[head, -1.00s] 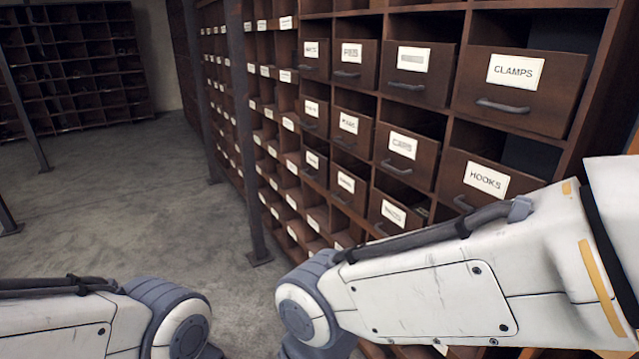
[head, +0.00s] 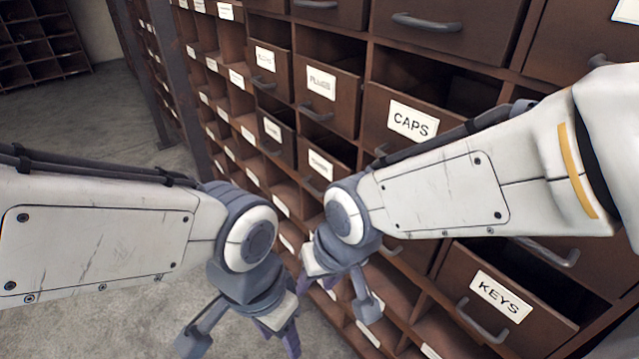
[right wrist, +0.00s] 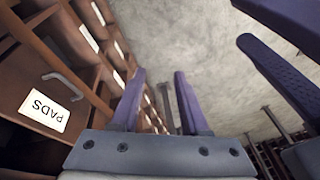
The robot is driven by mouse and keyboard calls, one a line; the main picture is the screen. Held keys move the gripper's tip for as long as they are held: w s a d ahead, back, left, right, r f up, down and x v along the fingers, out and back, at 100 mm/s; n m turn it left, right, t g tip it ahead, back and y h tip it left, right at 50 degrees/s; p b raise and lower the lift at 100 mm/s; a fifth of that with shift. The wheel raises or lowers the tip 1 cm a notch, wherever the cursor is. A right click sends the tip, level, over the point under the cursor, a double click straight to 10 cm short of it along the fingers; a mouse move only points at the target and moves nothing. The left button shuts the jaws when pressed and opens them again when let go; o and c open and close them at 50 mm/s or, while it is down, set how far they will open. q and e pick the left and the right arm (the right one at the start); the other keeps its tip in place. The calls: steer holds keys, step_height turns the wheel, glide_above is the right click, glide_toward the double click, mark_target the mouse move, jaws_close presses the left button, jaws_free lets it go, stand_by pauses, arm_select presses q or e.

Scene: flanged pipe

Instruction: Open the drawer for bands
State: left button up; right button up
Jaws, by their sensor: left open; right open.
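Brown wooden drawers with white labels and grey bar handles fill the rack. I cannot read BANDS on any label in view. The CAPS drawer (head: 400,95) is partly hidden by my right arm, which also covers drawers below it. My left gripper (head: 238,336) is open and empty, low in front of the rack. My right gripper (head: 345,292) is open and empty, close beside it on the right. The left gripper's purple fingers (right wrist: 275,55) show there too.
The KEYS drawer (head: 484,312) is at lower right, and a PADS drawer (right wrist: 40,98) shows in the right wrist view. The PLUGS drawer (head: 338,92) is near the middle. A metal post (head: 185,85) stands left of the drawers. Concrete floor (head: 90,110) lies open at left.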

steer(key=w+a+f+m+t+y+b, duration=0.1)
steer(key=w+a+f+m+t+b, duration=0.25)
steer(key=w, duration=0.55)
steer(key=w+f+m+t+y+b, duration=0.15)
steer(key=w+f+m+b, duration=0.35)
steer(key=w, duration=0.5)
steer(key=m+t+b, duration=0.6)
steer(key=m+t, duration=0.3)
steer(key=m, duration=0.3)
glide_toward(310, 187)
steer(key=w, duration=0.3)
steer(key=shift+h, duration=0.45)
steer(key=x, duration=0.9)
steer(key=shift+w+a+f, duration=0.2)
steer(key=shift+a+f, duration=0.15)
steer(key=shift+a, duration=0.05)
jaws_close()
